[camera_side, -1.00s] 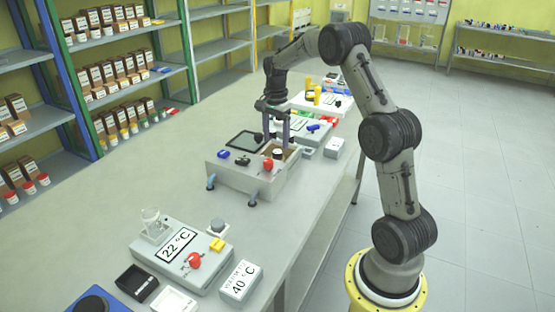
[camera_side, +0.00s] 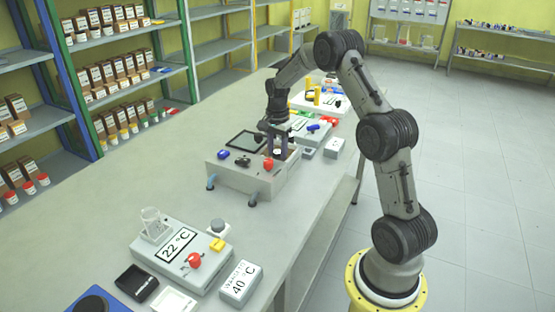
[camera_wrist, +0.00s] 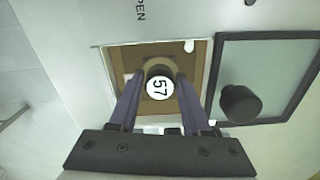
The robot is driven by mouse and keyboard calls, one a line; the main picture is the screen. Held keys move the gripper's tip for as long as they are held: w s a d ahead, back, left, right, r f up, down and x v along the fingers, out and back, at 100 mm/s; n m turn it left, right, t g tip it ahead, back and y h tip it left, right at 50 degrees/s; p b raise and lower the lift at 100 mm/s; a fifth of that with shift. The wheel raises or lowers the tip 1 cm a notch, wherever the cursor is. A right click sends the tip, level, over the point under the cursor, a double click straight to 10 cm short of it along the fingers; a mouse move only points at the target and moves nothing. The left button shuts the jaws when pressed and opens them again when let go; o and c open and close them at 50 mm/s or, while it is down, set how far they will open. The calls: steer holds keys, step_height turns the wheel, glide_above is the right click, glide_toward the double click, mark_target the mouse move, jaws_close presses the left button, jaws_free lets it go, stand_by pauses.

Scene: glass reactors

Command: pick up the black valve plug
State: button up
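A black valve plug (camera_side: 242,161) lies on top of the grey box (camera_side: 225,178), between a blue plug (camera_side: 223,154) and a red one (camera_side: 268,163) in the side view. My gripper (camera_side: 279,152) is over the open compartment of that box, to the right of the black plug. In the wrist view my gripper (camera_wrist: 158,84) is open, its two fingers on either side of a round piece with a white top marked 57 (camera_wrist: 158,88). Whether the fingers touch it is unclear.
A framed panel (camera_wrist: 292,40) with a dark knob (camera_wrist: 240,103) lies beside the compartment. Farther back on the bench are more devices and yellow parts (camera_side: 315,96). A 22 °C unit (camera_side: 180,252) stands near the front. The bench left of the box is clear.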

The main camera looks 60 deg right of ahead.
jaws_close()
steer(key=shift+r, duration=0.1)
